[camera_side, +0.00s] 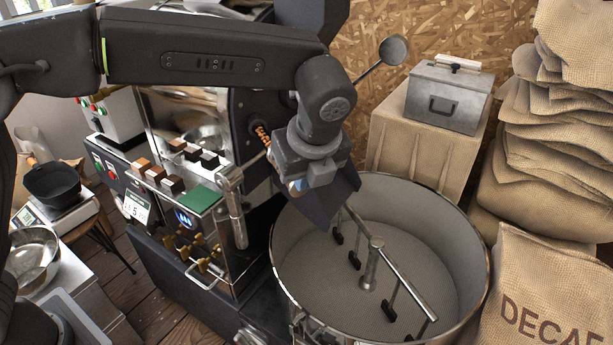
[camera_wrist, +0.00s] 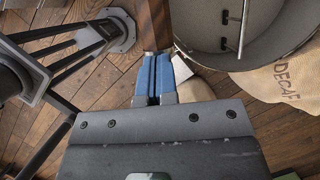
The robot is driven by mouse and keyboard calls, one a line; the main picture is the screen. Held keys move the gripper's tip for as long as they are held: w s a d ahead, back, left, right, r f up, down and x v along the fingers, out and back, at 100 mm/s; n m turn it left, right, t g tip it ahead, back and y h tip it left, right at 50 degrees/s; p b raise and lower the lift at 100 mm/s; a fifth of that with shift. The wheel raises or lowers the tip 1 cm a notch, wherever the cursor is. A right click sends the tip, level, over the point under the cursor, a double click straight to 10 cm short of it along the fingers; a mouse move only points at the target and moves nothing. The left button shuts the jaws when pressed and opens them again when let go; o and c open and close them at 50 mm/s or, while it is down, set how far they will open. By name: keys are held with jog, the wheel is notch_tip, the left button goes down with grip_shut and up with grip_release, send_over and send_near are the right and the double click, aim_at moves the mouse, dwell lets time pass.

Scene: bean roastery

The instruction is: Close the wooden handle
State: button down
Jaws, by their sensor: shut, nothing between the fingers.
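My gripper (camera_side: 299,186) is shut and empty, in front of the roaster's dark chute and above the left rim of the round drum. In the wrist view its blue fingers (camera_wrist: 156,62) are together. A brown, wood-coloured bar (camera_wrist: 155,24), likely the wooden handle, lies straight beyond the fingertips; I cannot tell whether they touch it. In the side view a small orange-brown ribbed piece (camera_side: 262,133) shows on the roaster front, left of my wrist; I cannot tell whether it is part of the handle. My wrist and gripper hide the area behind them.
The round cooling drum (camera_side: 480,290) with its stirring arm (camera_side: 398,268) stands right of the gripper. The roaster (camera_side: 180,105) is at the left. A metal box (camera_side: 447,97) sits on a tan stand behind. Burlap sacks (camera_side: 560,150) fill the right side.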

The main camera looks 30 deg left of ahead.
jog(key=w+a, duration=0.2)
jog(key=a, duration=0.1)
jog(key=w+a, duration=0.2)
jog(key=a, duration=0.1)
jog(key=w+a, duration=0.2)
jog(key=a, duration=0.1)
jog(key=shift+w+a, duration=0.1)
jog(key=shift+a, duration=0.15)
